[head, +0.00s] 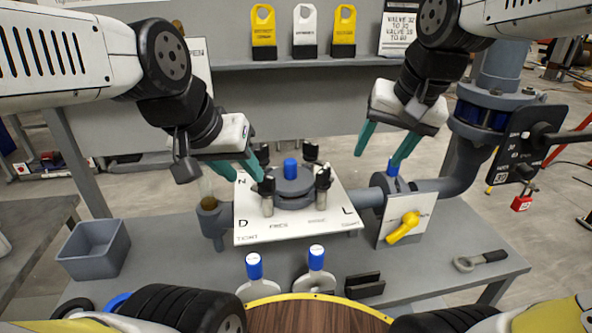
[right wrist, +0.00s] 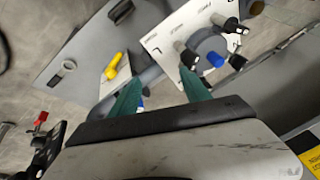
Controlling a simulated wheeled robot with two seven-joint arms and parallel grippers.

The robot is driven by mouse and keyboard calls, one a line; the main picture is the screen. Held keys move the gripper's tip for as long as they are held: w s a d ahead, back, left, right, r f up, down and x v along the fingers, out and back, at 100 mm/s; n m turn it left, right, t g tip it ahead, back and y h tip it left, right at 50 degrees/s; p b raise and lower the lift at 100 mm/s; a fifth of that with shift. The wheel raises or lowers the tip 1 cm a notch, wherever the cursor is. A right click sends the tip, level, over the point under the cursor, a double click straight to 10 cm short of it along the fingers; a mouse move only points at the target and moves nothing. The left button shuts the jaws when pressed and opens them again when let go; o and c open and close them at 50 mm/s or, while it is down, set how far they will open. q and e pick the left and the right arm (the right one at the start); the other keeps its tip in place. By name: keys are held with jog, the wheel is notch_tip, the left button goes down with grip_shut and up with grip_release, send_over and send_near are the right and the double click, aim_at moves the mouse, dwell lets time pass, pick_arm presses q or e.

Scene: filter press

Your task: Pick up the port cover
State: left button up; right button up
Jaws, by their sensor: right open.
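The port cover appears to be the round grey lid with a blue knob (head: 291,180), seated on the fitting in the middle of the white panel (head: 330,212). Its blue knob also shows in the right wrist view (right wrist: 215,59). Black-topped clamp bolts stand around it. My left gripper (head: 264,172) is at the lid's left side, its fingertips close to the black top of the left bolt (head: 267,188). Whether it grips that top is unclear. My right gripper (head: 378,160) is open and empty, above and right of the lid, near the pipe's small blue-topped fitting (head: 392,168).
Two blue-handled rings (head: 254,268) stand at the front. A yellow valve handle (head: 404,227) is right of the panel. A grey bin (head: 93,250) sits at left, and a loose ring tool (head: 480,261) lies at right. A large pipe (head: 462,165) rises at the right.

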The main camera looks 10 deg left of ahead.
jog(key=w+a+f+m+g+h, duration=0.1)
jog(key=w+a+m+g, duration=0.1)
jog(key=w+a, duration=0.65)
jog(key=m+h, duration=0.2)
jog(key=m, duration=0.1)
send_over(289, 161)
jog(key=s, duration=0.1)
jog(key=shift+g, duration=0.4)
jog(key=f, duration=0.4)
jog(key=shift+a+f, duration=0.15)
jog(key=shift+a, duration=0.1)
jog(key=shift+a+f, duration=0.1)
jog(key=shift+f, duration=0.2)
jog(key=f, duration=0.2)
jog(key=w+f, duration=0.1)
jog(key=f, duration=0.1)
jog(key=d+f, duration=0.1)
jog(key=f, duration=0.2)
jog(key=shift+w, duration=0.15)
grip_shut()
